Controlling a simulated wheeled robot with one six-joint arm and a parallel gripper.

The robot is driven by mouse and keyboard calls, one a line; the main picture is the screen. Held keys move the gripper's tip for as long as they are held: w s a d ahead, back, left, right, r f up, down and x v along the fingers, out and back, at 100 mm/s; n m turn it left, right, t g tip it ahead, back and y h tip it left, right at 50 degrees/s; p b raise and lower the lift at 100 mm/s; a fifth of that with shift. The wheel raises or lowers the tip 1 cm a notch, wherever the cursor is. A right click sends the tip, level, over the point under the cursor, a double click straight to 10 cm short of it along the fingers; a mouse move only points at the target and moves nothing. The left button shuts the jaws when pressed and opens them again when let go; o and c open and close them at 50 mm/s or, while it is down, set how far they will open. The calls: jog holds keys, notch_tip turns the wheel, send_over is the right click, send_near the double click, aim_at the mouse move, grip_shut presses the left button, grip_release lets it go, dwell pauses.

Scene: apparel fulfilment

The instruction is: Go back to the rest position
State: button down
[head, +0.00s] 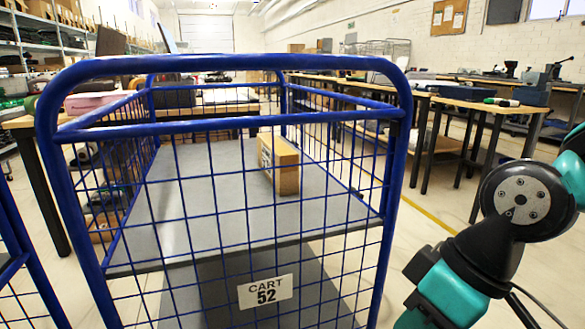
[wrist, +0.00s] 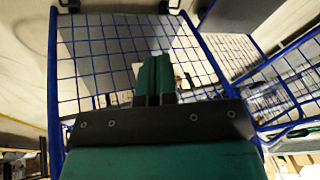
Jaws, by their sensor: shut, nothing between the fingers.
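My gripper (wrist: 154,80) is in the wrist view, its two green fingers together with nothing between them. It points at the blue wire cart, which fills much of that view (wrist: 100,35). In the head view my arm is at the right edge, beside the cart, and the gripper itself is not in that picture. The blue cart (head: 240,67) stands straight ahead with a "CART 52" label (head: 265,291) on its front mesh. A tan cardboard box (head: 287,168) stands on the cart's grey upper shelf (head: 200,190).
Workbenches (head: 480,104) with tools stand at the right, and shelving (head: 40,40) lines the left wall. Part of another blue cart (head: 22,250) is at the lower left. Pale floor (head: 425,225) shows between the cart and the right benches.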

jog(key=s+r+p, duration=0.2)
jog(key=r+p, duration=1.7)
jog(key=r, duration=0.1)
jog(key=s+d+r+m+p, duration=0.1)
jog(key=s+r+p, duration=0.1)
jog(key=r+p, duration=1.7)
notch_tip(320, 180, up, 2)
jog(key=shift+s+m+h, duration=0.15)
jog(key=shift+m+h, duration=0.15)
